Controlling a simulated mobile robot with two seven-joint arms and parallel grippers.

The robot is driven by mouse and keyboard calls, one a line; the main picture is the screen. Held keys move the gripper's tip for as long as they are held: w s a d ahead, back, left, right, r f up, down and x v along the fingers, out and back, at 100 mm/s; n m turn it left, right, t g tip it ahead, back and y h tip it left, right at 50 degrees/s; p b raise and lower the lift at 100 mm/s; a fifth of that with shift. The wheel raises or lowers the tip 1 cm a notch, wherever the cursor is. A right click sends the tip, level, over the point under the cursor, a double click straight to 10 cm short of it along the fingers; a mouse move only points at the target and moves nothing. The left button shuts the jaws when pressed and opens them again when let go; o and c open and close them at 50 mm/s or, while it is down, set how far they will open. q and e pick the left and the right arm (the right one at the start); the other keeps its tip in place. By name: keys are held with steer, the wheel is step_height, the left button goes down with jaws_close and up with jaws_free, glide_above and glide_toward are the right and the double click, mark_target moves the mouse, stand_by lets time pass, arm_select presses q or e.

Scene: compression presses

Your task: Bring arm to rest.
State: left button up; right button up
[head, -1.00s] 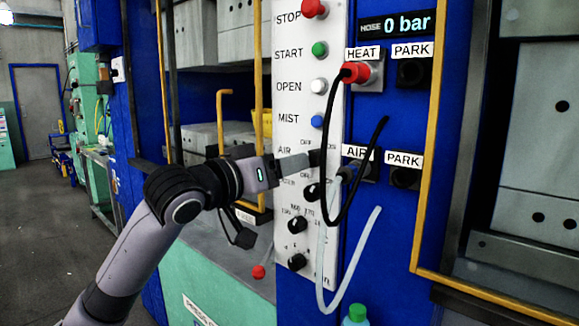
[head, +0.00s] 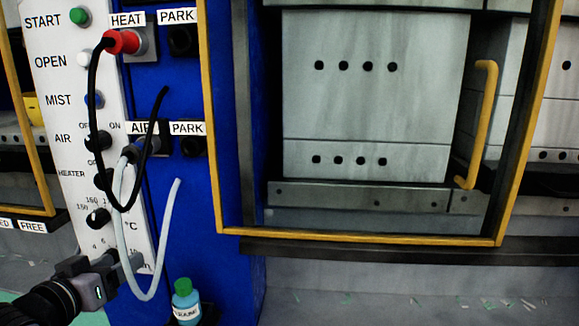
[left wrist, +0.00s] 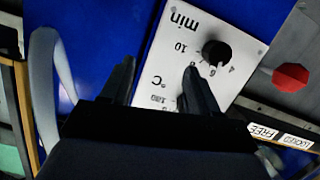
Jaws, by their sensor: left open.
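My left gripper (head: 128,268) is at the lower left of the head view, in front of the bottom of the white control panel (head: 62,122). In the left wrist view its two dark fingers (left wrist: 158,82) are apart with nothing between them. A black knob (left wrist: 215,53) with a minute scale lies just beyond the right finger there. I cannot tell whether a finger touches the panel. My right gripper is in neither view.
A red plug (head: 122,42) with a black cable sits at HEAT. A pale hose (head: 122,215) hangs in a loop from AIR, close to my left gripper. A green-capped bottle (head: 186,303) stands below. A yellow-framed press opening (head: 350,236) is to the right.

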arm_select(q)
steer(key=s+d+f+m+g, duration=0.1)
steer(key=s+d+f, duration=0.15)
steer(key=f, duration=0.55)
steer(key=s+d+f+g, duration=0.15)
steer(key=s+f, duration=0.25)
steer(key=f, duration=0.5)
steer(key=s+d+f+m+g, duration=0.1)
steer(key=s+d+f, duration=0.2)
steer(key=s+f, duration=0.4)
steer(key=s+d+f+m+g, duration=0.1)
steer(key=s+d+f, duration=0.3)
steer(key=s+f, duration=0.2)
steer(key=shift+s+d+f+p, duration=0.25)
steer(key=shift+s+f+p, duration=0.15)
steer(key=shift+s, duration=0.8)
